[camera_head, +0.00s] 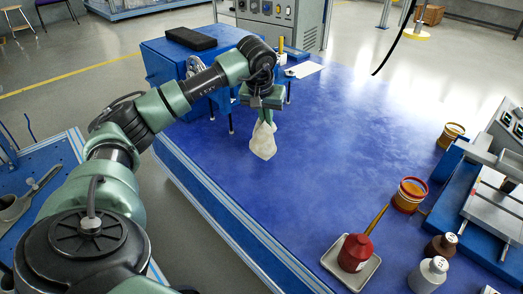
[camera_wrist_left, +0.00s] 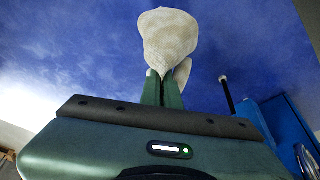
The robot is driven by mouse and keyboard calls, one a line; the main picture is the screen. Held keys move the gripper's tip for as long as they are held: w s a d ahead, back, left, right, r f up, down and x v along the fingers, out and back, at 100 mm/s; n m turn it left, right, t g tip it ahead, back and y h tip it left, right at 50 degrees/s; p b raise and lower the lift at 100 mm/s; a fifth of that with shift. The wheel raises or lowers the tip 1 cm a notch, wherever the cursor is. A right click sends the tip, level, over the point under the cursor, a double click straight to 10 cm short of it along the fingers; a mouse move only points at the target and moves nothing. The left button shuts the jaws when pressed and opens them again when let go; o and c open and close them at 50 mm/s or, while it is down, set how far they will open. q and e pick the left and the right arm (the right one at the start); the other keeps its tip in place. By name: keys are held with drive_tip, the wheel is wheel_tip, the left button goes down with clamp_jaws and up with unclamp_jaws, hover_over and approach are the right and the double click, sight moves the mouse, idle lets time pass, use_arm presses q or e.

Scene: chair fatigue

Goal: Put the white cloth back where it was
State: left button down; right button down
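The white cloth (camera_head: 263,141) hangs bunched below my left gripper (camera_head: 262,116), over the blue table (camera_head: 330,150). The left fingers are shut on its upper part. In the left wrist view the cloth (camera_wrist_left: 168,38) bulges out beyond the fingertips of the left gripper (camera_wrist_left: 163,82). A small part of it shows beside the right finger. I cannot tell whether the cloth's lower end touches the table. My right gripper is in neither view.
A blue machine (camera_head: 165,62) with a black block (camera_head: 191,38) stands behind my left arm. A tray (camera_head: 331,262) with a red container (camera_head: 355,252), an orange-banded pot (camera_head: 409,195) and bottles (camera_head: 428,275) are at the right front. The table's middle is clear.

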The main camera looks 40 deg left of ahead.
use_arm(q)
drive_tip(key=w+r+n+g+y, duration=0.1)
drive_tip(key=w+n+g+y, duration=0.2)
drive_tip(key=w+n, duration=0.6)
drive_tip(key=s+f+n, duration=0.2)
drive_tip(key=s+f, duration=0.3)
drive_tip(key=f, duration=0.1)
drive_tip(key=shift+s, duration=0.3)
drive_tip(key=s, duration=0.3)
drive_tip(key=s+d+f, duration=0.1)
drive_tip(key=s, duration=0.1)
drive_tip(key=shift+s, duration=0.2)
drive_tip(key=s+f, duration=0.2)
drive_tip(key=s, duration=0.1)
drive_tip(key=s+d+f, duration=0.1)
drive_tip(key=s, duration=0.1)
drive_tip(key=shift+f, duration=0.15)
drive_tip(key=shift+s+d+f, duration=0.2)
drive_tip(key=shift+s+f, duration=0.25)
drive_tip(key=shift+s, duration=0.2)
drive_tip(key=c, duration=1.2)
unclamp_jaws()
